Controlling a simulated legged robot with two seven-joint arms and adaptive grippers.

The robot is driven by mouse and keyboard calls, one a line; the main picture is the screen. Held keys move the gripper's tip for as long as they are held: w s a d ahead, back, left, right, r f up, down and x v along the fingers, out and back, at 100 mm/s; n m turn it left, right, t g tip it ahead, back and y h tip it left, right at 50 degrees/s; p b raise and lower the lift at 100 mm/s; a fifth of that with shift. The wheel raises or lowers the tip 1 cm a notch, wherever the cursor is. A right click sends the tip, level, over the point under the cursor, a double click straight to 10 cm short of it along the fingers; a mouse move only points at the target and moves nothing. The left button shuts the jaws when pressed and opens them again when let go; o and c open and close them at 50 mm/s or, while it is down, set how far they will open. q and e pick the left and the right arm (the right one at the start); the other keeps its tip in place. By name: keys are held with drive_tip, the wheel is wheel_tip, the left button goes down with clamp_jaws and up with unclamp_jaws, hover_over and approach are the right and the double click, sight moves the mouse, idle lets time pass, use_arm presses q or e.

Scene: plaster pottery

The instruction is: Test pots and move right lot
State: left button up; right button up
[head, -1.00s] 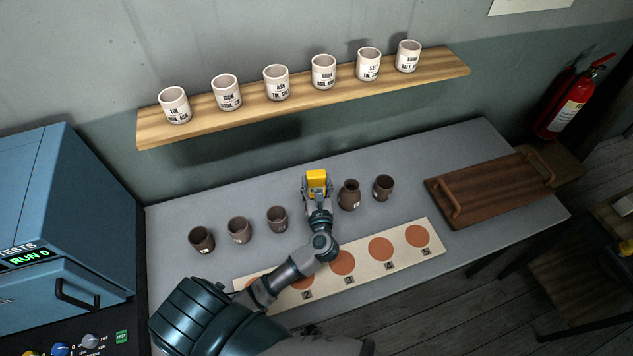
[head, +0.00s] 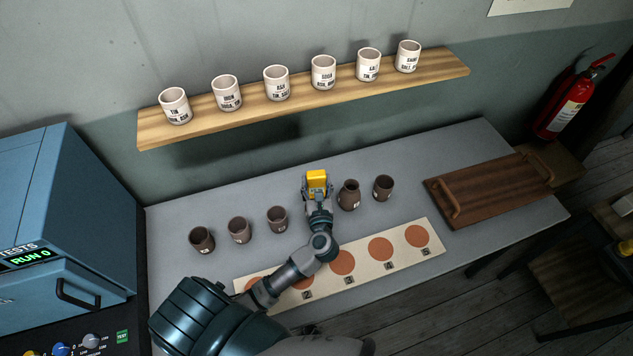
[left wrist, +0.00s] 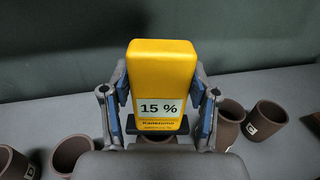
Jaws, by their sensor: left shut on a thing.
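My left gripper (head: 317,190) is shut on a yellow meter (head: 317,176) above the row of pots. In the left wrist view the gripper (left wrist: 162,105) grips the yellow meter (left wrist: 161,65) from both sides, and its display reads 15 %. A brown pot rim (left wrist: 157,138) shows just below the meter; whether they touch is hidden. My right gripper is not in view.
A pale board (head: 432,252) with orange discs lies in front of the pots, partly under my arm. A wooden tray (head: 490,188) lies at the right. A blue kiln-like box (head: 60,200) reading RUN 0 stands left. Labelled white cups (head: 323,72) stand on the wall shelf (head: 300,97).

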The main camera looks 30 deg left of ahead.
use_arm(q)
drive_tip(key=shift+r+p, duration=2.85)
drive_tip(key=shift+r, duration=0.65)
